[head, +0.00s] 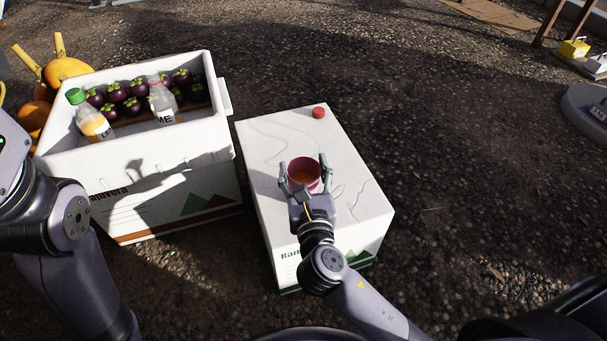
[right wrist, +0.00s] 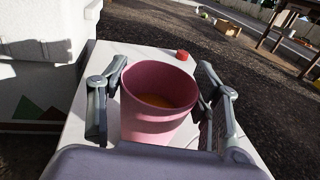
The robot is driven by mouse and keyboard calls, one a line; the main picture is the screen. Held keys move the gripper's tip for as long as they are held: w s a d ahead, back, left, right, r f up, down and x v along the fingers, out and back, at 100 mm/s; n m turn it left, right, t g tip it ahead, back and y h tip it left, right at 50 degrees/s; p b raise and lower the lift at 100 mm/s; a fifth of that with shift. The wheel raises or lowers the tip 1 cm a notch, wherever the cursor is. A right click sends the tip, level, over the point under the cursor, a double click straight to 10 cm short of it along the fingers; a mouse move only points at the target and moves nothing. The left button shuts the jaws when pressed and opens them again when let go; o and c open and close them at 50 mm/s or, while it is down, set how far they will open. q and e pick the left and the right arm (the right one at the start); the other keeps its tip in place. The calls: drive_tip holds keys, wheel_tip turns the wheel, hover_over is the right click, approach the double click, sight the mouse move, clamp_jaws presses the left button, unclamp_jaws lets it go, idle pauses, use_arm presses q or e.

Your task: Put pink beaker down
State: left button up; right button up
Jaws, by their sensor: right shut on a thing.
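The pink beaker (head: 304,173) is upright between the fingers of my right gripper (head: 304,170), over the white closed box (head: 270,140). In the right wrist view the beaker (right wrist: 158,100) has some orange content at its bottom, and the fingers of my right gripper (right wrist: 160,105) stand on either side of it. The gripper is shut on it. The gripper hides the beaker's base, so I cannot tell whether it touches the box top. My left gripper is not in view; only part of my left arm shows.
A small red cap (head: 319,113) lies on the box's far edge and also shows in the right wrist view (right wrist: 182,55). A white foam crate (head: 180,160) with mangosteens (head: 132,105) and two bottles stands left. The box top around the beaker is mostly clear.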

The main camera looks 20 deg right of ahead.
drive_tip(key=shift+f, duration=0.1)
drive_tip(key=o, duration=1.3)
